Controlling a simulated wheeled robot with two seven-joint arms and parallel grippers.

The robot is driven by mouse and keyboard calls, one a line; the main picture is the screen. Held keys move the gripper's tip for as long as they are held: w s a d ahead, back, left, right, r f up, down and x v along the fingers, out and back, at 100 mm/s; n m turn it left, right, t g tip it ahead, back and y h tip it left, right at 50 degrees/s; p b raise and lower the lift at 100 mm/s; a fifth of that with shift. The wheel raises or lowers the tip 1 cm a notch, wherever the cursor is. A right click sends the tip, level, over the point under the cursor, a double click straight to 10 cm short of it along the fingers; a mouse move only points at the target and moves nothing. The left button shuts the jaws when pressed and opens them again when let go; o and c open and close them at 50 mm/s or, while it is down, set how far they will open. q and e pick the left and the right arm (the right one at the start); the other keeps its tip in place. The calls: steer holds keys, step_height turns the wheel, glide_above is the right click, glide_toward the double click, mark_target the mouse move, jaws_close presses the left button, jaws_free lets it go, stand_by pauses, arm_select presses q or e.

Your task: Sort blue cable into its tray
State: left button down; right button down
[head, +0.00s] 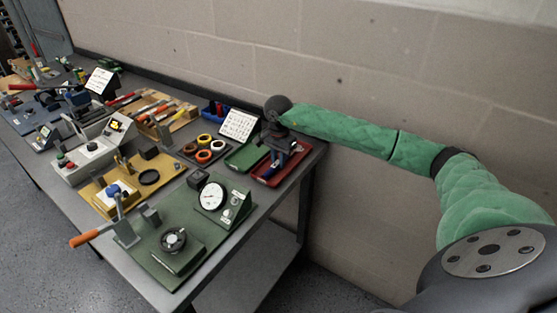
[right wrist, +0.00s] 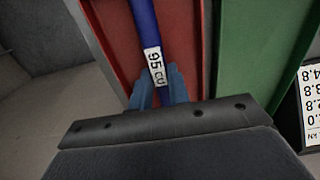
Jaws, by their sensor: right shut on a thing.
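A dark blue cable (right wrist: 143,22) with a white printed label shows in the right wrist view. My right gripper (right wrist: 160,86) is shut on it at the label, with one finger on each side. The cable runs away from the jaws over the floor of a red tray (right wrist: 103,32). I cannot tell whether it touches the tray floor. In the head view my right gripper (head: 283,153) is at the red tray (head: 299,172), at the bench's right end. My left gripper is not in view.
A green tray (head: 235,165) stands just left of the red one, with a white chart (head: 238,124) behind it. A dark holder with coloured tape rings (head: 204,156) and a green gauge board (head: 160,262) are nearby. The wall runs close behind the bench.

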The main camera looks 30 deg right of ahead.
steer(key=c, duration=1.3)
jaws_free()
steer(key=shift+o, duration=0.2)
steer(key=shift+r+p, duration=0.5)
steer(key=shift+r, duration=2.95)
